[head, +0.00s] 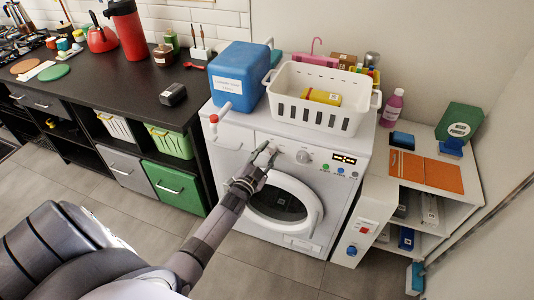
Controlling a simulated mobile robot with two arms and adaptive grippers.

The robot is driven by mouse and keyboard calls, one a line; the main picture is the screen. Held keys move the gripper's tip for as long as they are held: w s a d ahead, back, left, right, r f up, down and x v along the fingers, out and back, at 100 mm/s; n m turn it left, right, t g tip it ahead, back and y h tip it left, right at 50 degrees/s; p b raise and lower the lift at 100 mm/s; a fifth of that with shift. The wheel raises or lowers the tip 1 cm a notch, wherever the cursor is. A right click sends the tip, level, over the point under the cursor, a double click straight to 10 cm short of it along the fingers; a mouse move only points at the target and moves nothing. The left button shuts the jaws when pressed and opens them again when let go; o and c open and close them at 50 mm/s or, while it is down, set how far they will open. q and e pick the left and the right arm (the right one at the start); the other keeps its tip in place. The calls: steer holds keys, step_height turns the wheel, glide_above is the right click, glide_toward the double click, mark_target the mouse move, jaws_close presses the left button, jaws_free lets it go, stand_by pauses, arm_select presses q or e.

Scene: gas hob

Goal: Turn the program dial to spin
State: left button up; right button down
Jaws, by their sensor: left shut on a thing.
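The white washing machine (346,208) stands right of the dark counter, with its control panel along the upper front. My left gripper (266,154) is at the panel, right of the detergent drawer front (229,139). It is shut on a small pale knob, which looks like the program dial; the fingers cover most of it, and its setting cannot be read. A second round silver knob (303,157) is uncovered just to the right. The display (344,159) is lit, with coloured buttons (340,172) below. My right gripper is not in view.
The round door (318,208) is below my left gripper. A blue box (240,76) and a white basket (319,113) stand on top of the machine. Shelves (402,182) stand at the right.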

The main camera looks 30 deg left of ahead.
arm_select(q)
steer(key=shift+s+m, duration=0.1)
steer(key=shift+m, duration=1.5)
steer(key=o, duration=1.2)
steer(key=s, duration=0.4)
steer(key=s+d, duration=0.1)
steer(key=s, duration=0.6)
steer(key=shift+s+d+r, duration=0.1)
steer(key=shift+s+d, duration=0.1)
steer(key=shift+s, duration=0.2)
